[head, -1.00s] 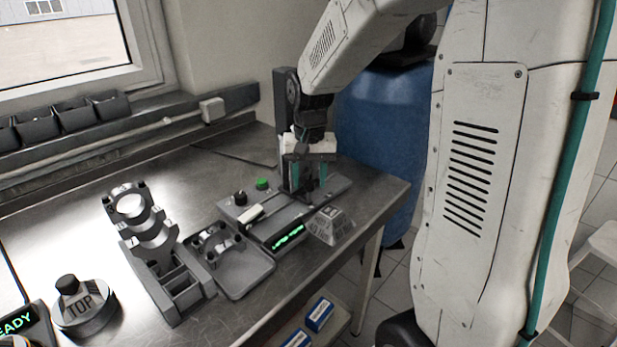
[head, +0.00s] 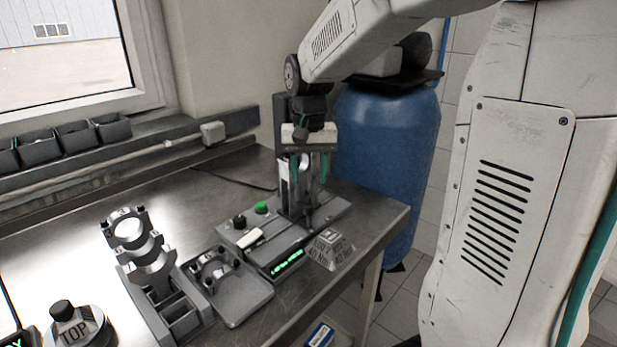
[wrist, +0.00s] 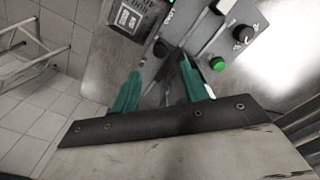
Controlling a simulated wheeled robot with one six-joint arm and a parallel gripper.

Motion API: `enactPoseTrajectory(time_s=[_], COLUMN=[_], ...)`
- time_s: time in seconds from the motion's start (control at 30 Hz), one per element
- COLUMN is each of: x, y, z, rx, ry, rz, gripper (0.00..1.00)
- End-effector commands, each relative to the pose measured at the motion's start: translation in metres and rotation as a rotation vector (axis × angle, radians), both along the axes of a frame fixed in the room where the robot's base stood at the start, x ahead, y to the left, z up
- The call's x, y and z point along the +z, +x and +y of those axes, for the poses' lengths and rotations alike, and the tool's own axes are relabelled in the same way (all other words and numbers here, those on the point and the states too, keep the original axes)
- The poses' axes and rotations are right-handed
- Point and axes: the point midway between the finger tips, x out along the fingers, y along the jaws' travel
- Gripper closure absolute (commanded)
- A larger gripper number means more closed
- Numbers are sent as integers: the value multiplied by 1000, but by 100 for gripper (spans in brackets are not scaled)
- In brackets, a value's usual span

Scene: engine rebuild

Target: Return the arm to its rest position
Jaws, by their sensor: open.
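My gripper (head: 309,168) points down over the grey machine with the green display (head: 287,262) at the right end of the metal bench. Its two teal fingers are apart, one on each side of the machine's upright post area. In the wrist view my gripper (wrist: 163,92) shows both teal fingers spread, with nothing held between them. The machine's base, green button (wrist: 217,64) and black knob (wrist: 243,34) lie beyond the fingertips. My white arm reaches in from the upper right.
A rack with ring-shaped metal parts (head: 187,318) and a grey tray (head: 240,298) stand left of the machine. A marked grey block (head: 331,250) sits at the bench's front edge. A round "TOP" piece (head: 75,328) is at lower left. A blue barrel (head: 385,140) stands behind the bench.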

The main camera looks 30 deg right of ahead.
Motion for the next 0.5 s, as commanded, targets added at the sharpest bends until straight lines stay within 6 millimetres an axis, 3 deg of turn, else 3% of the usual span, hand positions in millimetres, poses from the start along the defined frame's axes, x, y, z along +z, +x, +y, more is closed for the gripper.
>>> enactPoseTrajectory(time_s=[0.4, 0.5], x=[-1, -11], y=[0, -14], z=[0, 3], rx=[12, 67], ry=[0, 11], rz=[2, 46], gripper=[55, 55])
